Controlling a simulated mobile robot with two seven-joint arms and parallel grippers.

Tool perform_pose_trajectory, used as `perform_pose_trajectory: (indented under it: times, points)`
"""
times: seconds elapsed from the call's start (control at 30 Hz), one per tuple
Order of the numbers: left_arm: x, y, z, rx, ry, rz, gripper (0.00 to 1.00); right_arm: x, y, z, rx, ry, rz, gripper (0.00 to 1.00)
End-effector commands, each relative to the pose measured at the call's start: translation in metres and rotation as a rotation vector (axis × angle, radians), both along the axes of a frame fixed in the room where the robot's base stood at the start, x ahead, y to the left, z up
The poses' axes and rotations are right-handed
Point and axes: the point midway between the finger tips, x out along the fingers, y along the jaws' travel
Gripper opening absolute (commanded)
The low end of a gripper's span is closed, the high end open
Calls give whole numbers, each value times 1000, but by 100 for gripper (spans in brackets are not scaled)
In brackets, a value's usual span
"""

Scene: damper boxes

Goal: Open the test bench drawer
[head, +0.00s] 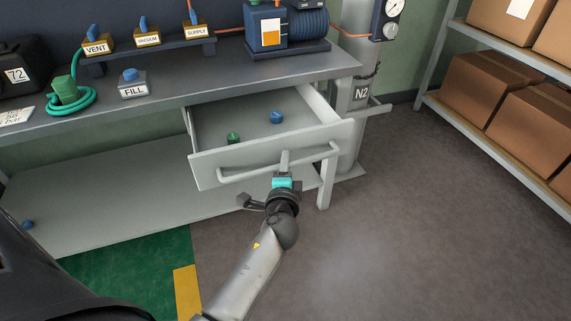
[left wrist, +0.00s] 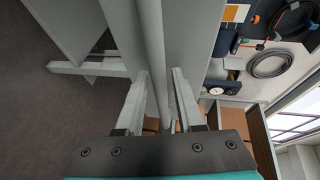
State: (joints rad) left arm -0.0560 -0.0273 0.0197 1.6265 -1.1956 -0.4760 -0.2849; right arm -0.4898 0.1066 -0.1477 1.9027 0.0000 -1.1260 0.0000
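The grey test bench drawer (head: 262,158) is pulled well out from under the bench top in the head view. Its inside is visible and holds a green knob-like part (head: 233,138) and a blue one (head: 277,117). A long bar handle (head: 240,174) runs across its front. The left wrist view shows the bar (left wrist: 150,40) between the two fingers (left wrist: 160,85). My right gripper is not in view.
The bench top (head: 180,88) carries a FILL block (head: 133,90), a coiled green hose (head: 70,105) and labelled valves. An N2 cylinder (head: 355,60) stands right of the drawer. Shelves with cardboard boxes (head: 480,85) are at the right. The floor before the drawer is clear.

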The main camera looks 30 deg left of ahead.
Motion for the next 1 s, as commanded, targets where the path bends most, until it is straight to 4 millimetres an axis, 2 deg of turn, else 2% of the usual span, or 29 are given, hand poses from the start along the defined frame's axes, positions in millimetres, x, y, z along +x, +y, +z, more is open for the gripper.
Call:
perform_pose_trajectory:
  times: [0.03, 0.1, 0.43, 0.53, 0.63, 0.8, 1.0]
  points:
    - [0, 0, 0, 0, 0, 0, 43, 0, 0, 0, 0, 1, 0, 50]
    - [0, 0, 0, 0, 0, 0, 50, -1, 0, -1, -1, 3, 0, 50]
    - [-5, -2, 0, -2, 1, 0, 50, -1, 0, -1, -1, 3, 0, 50]
    - [-14, -8, 2, -3, 2, -1, 50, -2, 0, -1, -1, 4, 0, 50]
    - [-28, -14, 5, -4, 3, 0, 50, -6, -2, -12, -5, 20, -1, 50]
    - [-49, -25, 10, -1, 2, 0, 50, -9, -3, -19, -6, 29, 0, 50]
    - [-64, -32, 13, -1, 0, 0, 50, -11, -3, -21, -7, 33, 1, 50]
